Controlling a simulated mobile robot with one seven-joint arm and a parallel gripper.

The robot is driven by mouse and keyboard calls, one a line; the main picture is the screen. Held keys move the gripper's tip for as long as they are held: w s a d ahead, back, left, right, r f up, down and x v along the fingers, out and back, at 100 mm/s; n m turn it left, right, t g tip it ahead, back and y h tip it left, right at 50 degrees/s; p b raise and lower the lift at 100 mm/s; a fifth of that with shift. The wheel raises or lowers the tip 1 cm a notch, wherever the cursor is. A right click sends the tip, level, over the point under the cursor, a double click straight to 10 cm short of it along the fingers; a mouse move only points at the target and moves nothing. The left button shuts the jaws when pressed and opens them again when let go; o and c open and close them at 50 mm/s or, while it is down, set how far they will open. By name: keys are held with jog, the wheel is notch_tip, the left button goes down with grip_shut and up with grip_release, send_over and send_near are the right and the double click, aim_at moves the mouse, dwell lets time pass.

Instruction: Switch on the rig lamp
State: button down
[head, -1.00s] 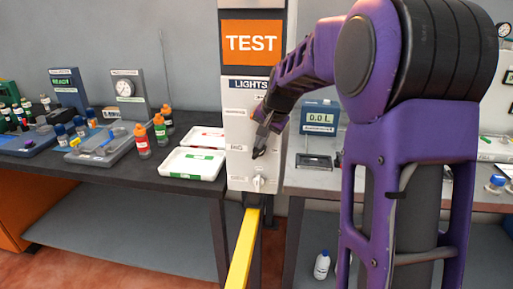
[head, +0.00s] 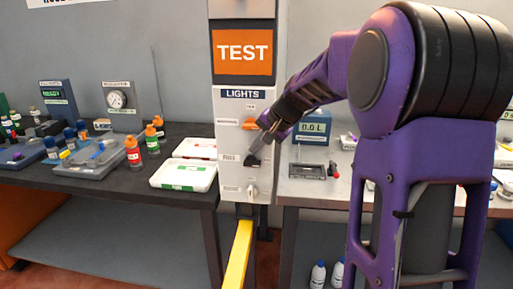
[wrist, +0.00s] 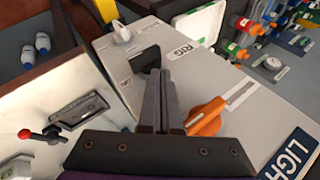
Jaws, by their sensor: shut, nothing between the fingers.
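The light panel (head: 232,107), marked LIGHTS, carries an orange switch (head: 250,124) at the top, a black switch (head: 251,161) in the middle and a white switch (head: 252,190) at the bottom. In the wrist view the RIG label (wrist: 184,49) sits beside the black switch (wrist: 143,58). My gripper (head: 259,150) is shut and empty, close in front of the panel. In the wrist view its fingertips (wrist: 159,75) lie right at the black switch; I cannot tell whether they touch it. The orange switch (wrist: 206,116) is right of the fingers.
An orange TEST sign (head: 243,52) is above the panel. White trays (head: 184,175) and bottles (head: 134,155) stand on the dark bench at left. A scale (head: 313,130) stands on the light bench at right. A yellow bar (head: 238,256) runs below the panel.

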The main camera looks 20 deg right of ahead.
jog(key=p+v, duration=0.1)
jog(key=v, duration=1.6)
jog(key=shift+r+p, duration=0.2)
jog(key=shift+p, duration=0.15)
